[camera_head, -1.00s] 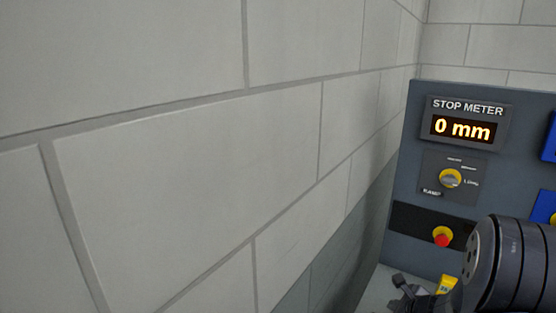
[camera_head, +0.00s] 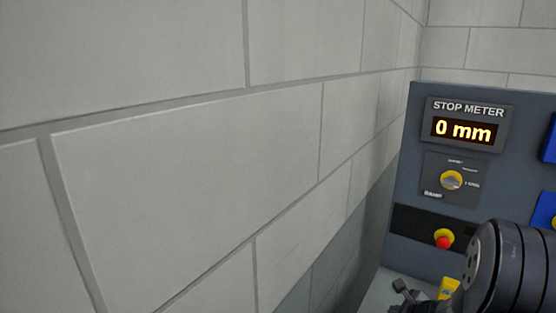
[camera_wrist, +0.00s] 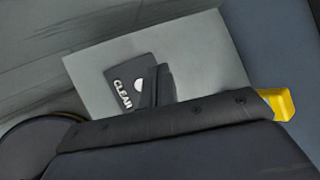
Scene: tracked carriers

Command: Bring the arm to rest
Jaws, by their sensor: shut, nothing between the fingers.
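My arm's dark, rounded link (camera_head: 512,262) fills the lower right corner of the head view. My gripper (camera_head: 403,288) shows small and dark at the bottom edge, left of that link, in front of the panel's foot. In the wrist view my gripper (camera_wrist: 160,82) is shut and empty, its fingers seen over a light grey surface. I cannot tell whether the fingers touch the plate.
A grey panel (camera_head: 400,170) carries a STOP METER display (camera_head: 464,130) reading 0 mm, a yellow selector knob (camera_head: 451,180) and a red push button (camera_head: 444,242). A pale block wall (camera_head: 190,190) runs along the left. Blue parts show at the right edge.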

